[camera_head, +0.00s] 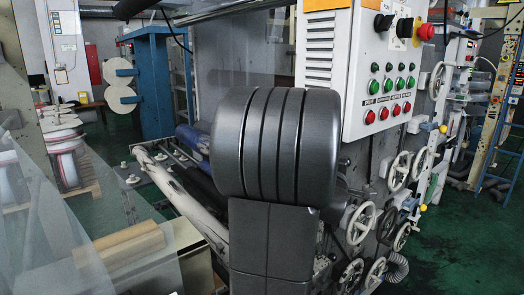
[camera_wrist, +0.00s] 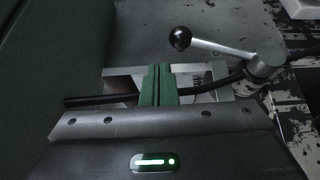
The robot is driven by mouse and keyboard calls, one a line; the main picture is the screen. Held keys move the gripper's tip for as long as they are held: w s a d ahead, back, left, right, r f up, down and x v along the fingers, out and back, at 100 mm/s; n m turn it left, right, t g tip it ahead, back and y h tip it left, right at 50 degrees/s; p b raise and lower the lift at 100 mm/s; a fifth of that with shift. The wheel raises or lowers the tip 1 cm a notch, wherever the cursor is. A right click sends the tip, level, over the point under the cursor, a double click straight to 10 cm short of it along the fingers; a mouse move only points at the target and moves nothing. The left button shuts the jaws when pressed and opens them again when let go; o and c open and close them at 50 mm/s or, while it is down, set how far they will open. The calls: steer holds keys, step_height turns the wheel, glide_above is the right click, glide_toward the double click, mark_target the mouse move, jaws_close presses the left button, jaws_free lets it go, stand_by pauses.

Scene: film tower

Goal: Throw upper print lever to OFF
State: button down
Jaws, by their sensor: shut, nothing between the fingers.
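In the wrist view a lever with a black ball knob (camera_wrist: 180,38) and a pale metal arm (camera_wrist: 222,48) runs right to a round hub (camera_wrist: 265,60). The arm lies nearly level in the picture, knob at the left. Whether it is the upper print lever I cannot tell, and no ON or OFF mark shows. My gripper (camera_wrist: 157,72) has its green fingers shut together with nothing between them. It is just below the knob in the picture and looks apart from it. My gripper does not show in the head view.
A dark rod (camera_wrist: 85,100) passes behind my fingers. In the head view, a white control panel (camera_head: 345,100) with green and red buttons is on the machine, with several handwheels (camera_head: 361,223) below it. Clear green floor (camera_head: 450,250) lies at the right.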

steer(key=p+x, duration=0.1)
steer(key=x, duration=0.5)
steer(key=shift+w, duration=0.3)
steer(key=shift+d, duration=0.1)
steer(key=b+v, duration=0.2)
steer(key=v, duration=1.1)
steer(key=p+x, duration=0.3)
steer(key=x, duration=1)
steer(key=s+a+f+n+t+b, duration=0.1)
steer(key=s+a+f, duration=0.2)
steer(key=a, duration=0.2)
steer(key=s+a+f+n+t+h+b, duration=0.1)
steer(key=s+a+f+t, duration=0.1)
steer(key=s+a, duration=0.2)
steer(key=shift+s+a+f+b, duration=0.2)
steer(key=shift+a+f+b, duration=0.15)
steer(key=shift+a+f, duration=0.1)
steer(key=shift+a, duration=0.1)
